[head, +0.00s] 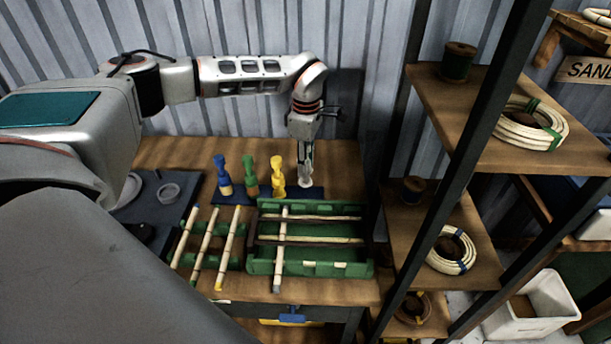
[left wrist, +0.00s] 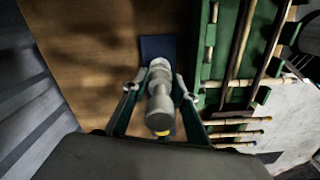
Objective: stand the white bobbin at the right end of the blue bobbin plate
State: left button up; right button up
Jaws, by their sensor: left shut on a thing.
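The white bobbin (left wrist: 160,98) is between the fingers of my left gripper (head: 305,160), which is shut on it. In the head view the bobbin (head: 303,182) is upright, largely hidden by the fingers, over the right part of the blue bobbin plate (head: 315,193). I cannot tell whether its base touches the plate. The plate's end (left wrist: 157,46) shows past the bobbin in the left wrist view. A yellow bobbin (head: 277,178), a green bobbin (head: 250,177) and a blue bobbin (head: 223,177) stand upright in a row to its left. My right gripper is out of view.
A green tray (head: 261,262) with rattan sticks lies in front of the plate, with more sticks (head: 206,240) to its left. A dark tray (head: 135,212) with a small dish is at the far left. Shelves with rattan coils (head: 530,125) stand to the right.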

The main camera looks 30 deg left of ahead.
pick_arm(q)
notch_tip(320, 180, down, 5)
jog(key=shift+f, duration=0.2)
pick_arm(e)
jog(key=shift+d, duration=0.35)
pick_arm(q)
jog(key=shift+f, duration=0.2)
jog(key=o, duration=1.1)
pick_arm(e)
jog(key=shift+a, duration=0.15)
pick_arm(q)
jog(key=shift+r, duration=0.1)
